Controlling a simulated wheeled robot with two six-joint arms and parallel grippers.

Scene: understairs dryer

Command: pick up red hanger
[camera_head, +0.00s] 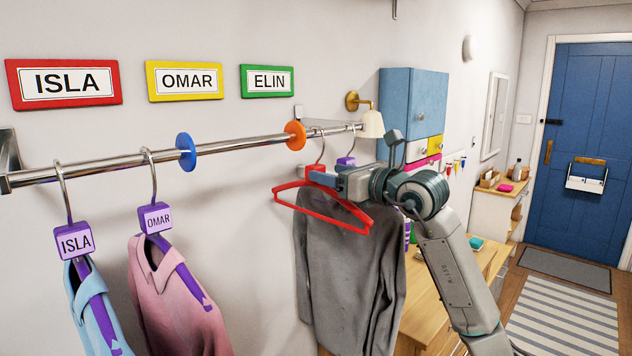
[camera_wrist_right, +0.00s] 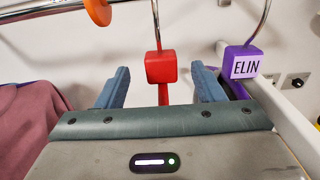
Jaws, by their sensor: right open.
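The red hanger (camera_head: 322,213) hangs by its hook from the metal rail and appears empty, in front of a grey garment. It has a red block at its neck (camera_wrist_right: 161,66). My right gripper (camera_head: 328,180) comes in from the right at the height of that block. In the right wrist view its two blue fingers (camera_wrist_right: 160,88) are apart, one on each side of the red hanger's neck, with the block between and beyond them. My left gripper is not in view.
The purple ELIN hanger (camera_wrist_right: 244,66) is close by the right finger, with the grey garment (camera_head: 350,270) below. The rail (camera_head: 240,145) carries blue (camera_head: 186,151) and orange (camera_head: 295,136) discs. ISLA (camera_head: 75,240) and OMAR (camera_head: 156,218) hangers hang left. A wooden bench (camera_head: 445,300) stands below.

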